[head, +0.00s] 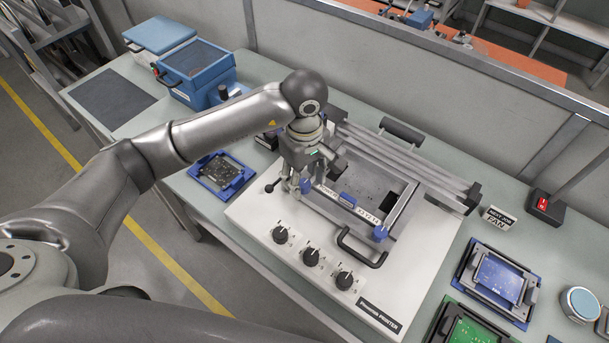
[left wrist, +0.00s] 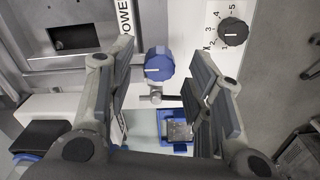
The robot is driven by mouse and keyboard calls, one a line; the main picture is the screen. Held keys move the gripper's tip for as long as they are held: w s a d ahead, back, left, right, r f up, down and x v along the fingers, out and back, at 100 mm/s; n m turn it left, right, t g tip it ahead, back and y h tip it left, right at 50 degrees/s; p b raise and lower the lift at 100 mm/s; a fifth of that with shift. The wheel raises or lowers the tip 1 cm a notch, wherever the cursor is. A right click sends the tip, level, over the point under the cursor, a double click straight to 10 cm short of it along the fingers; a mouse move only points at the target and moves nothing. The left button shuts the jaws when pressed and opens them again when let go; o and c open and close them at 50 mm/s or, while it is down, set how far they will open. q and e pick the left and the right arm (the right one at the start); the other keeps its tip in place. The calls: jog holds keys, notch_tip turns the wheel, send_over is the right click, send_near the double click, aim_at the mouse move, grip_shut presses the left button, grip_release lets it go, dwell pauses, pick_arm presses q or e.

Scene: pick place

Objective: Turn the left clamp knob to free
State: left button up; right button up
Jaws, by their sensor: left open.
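The left clamp knob is blue and ribbed with a white line on its face; it sits by the left end of the printer's frame in the head view (head: 307,186). In the left wrist view the knob (left wrist: 158,66) lies between the fingertips, with a gap on both sides. My left gripper (head: 296,181) points down over the printer's left side, open and empty; its open fingers flank the knob in the left wrist view (left wrist: 166,62). A second blue knob (head: 380,234) sits at the frame's right front corner. My right gripper is not in view.
The white printer base (head: 265,262) carries black dials (head: 312,257) and a black handle (head: 361,248) in front of the frame. A blue fixture with a board (head: 222,172) lies left of it. Blue boxes (head: 200,75) stand behind; more board fixtures (head: 497,282) lie at right.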

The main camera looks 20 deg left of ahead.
pick_arm(q)
jog(key=shift+f, duration=0.7)
jog(key=c, duration=1)
